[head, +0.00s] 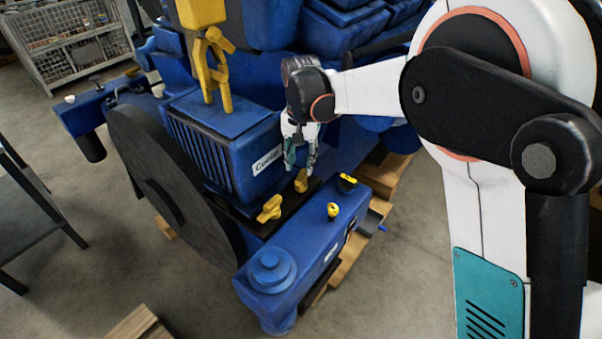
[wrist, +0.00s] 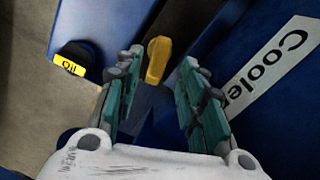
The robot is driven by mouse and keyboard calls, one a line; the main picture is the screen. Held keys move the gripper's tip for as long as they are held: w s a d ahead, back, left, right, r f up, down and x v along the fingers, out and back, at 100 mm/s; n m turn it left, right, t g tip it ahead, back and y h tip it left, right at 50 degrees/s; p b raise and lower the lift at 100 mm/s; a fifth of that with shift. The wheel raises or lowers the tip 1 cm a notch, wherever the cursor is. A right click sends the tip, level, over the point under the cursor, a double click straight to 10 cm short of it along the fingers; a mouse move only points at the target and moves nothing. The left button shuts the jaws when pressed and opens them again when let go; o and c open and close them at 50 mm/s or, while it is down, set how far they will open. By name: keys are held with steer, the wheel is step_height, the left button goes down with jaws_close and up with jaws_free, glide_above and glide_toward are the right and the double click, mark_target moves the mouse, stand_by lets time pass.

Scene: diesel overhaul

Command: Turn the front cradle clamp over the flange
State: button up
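Two yellow clamps sit on the dark strip between the cooler block and the blue front beam. One yellow clamp (head: 302,181) is just below my gripper (head: 300,150); the other yellow clamp (head: 270,208) lies further left and nearer the camera. I cannot tell for sure which is the front one. In the wrist view one yellow clamp (wrist: 158,60) shows in the gap between the fingertips of my gripper (wrist: 162,64), at or just beyond them. The teal-padded fingers are open, one on each side of it, with no clear contact. The flange is hard to make out.
The blue cooler block (head: 225,145) with its "Cooler" label (wrist: 275,62) stands close beside my fingers. A black oil cap (wrist: 75,55) with a yellow label is on the other side. A small yellow fitting (head: 333,210) stands on the beam. A large dark disc (head: 165,190) is at left.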

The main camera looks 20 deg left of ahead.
mark_target(301, 174)
steer(key=shift+f, duration=2.2)
